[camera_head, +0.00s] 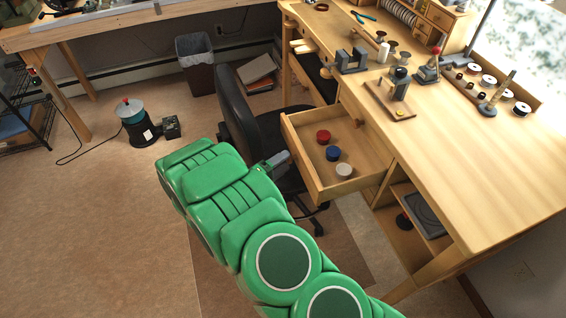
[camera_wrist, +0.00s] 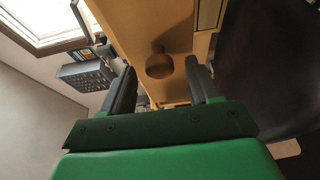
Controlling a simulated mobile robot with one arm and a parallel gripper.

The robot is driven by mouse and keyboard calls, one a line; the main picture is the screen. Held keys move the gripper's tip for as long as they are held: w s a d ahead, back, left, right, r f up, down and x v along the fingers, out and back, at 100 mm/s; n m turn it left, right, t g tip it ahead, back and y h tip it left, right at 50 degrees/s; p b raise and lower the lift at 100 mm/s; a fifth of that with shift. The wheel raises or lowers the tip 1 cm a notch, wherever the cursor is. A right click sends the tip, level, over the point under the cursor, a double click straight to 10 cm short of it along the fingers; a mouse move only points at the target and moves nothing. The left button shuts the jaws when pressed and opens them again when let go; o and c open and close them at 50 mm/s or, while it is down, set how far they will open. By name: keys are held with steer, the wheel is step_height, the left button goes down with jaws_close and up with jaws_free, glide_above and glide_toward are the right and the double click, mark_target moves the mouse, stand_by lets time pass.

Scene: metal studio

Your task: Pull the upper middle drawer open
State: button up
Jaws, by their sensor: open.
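A wooden drawer (camera_head: 338,184) under the workbench stands pulled out, with red, blue and whitish round pieces inside. I cannot tell for certain that it is the upper middle one. My green arm reaches in from below, and my gripper (camera_head: 277,160) is at the left corner of the drawer's front. In the wrist view, my gripper (camera_wrist: 158,92) is open, with a dark finger on each side. A round wooden knob (camera_wrist: 160,66) on a wooden front (camera_wrist: 150,25) shows between and beyond the fingers. I cannot tell whether the fingers touch it.
A black office chair (camera_head: 238,112) stands close behind my gripper, left of the drawer. The workbench (camera_head: 455,130) carries tools and spools. An open shelf (camera_head: 410,215) is below it. A grey bin (camera_head: 196,62) stands at the back. The floor on the left is mostly clear.

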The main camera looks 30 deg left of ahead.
steer(key=v, duration=0.7)
steer(key=shift+s, duration=0.15)
stand_by(0.4)
